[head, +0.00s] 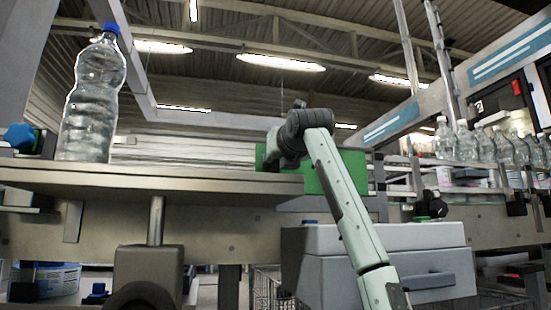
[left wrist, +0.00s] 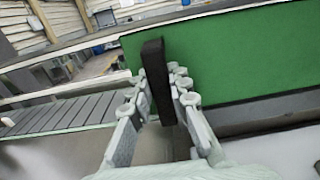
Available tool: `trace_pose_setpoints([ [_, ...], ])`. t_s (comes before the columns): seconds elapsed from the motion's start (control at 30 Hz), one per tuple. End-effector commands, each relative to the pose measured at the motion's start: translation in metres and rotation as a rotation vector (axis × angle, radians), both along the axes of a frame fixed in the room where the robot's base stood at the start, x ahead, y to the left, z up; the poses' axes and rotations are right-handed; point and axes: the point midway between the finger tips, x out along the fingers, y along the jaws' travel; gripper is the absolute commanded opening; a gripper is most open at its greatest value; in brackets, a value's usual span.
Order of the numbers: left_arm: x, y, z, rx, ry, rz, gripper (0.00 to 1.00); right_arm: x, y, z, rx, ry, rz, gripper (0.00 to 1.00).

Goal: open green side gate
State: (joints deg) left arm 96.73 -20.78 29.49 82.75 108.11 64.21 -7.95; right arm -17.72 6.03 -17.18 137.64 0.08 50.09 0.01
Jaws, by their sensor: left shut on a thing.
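The green side gate (head: 355,168) is a flat green panel at the middle of the head view, partly hidden behind my left arm. In the left wrist view the green panel (left wrist: 250,60) fills the upper right. A dark upright bar handle (left wrist: 153,62) stands in front of the panel's left part. My left gripper (left wrist: 160,90) is shut on this handle, with one finger on each side of it. In the head view my wrist hides most of the gripper and the handle. My right gripper is in neither view.
A large clear bottle with a blue cap (head: 93,95) stands on the conveyor ledge (head: 130,180) at the left. Several smaller bottles (head: 465,145) stand in a row at the right. A grey box (head: 430,240) sits below the gate. A slatted conveyor (left wrist: 55,115) runs left of the handle.

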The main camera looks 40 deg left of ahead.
Motion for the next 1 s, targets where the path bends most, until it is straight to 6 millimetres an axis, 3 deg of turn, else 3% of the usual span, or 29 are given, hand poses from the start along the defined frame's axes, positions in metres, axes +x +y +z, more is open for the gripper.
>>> trace_pose_setpoints([
  [0.17,0.0,-0.001,0.0,0.001,0.0,-0.001,0.0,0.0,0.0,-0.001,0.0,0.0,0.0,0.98],
  [0.2,0.0,-0.001,0.0,0.001,0.0,-0.001,0.2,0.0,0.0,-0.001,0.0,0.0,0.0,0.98],
  [0.37,0.0,-0.001,0.0,0.001,0.0,-0.001,0.4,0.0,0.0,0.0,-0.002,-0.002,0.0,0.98],
  [0.73,-0.003,-0.005,0.0,0.001,-0.001,-0.002,0.4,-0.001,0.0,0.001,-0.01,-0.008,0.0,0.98],
  [1.0,-0.034,-0.041,0.0,0.003,-0.001,0.0,0.4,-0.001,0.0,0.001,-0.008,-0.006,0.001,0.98],
])
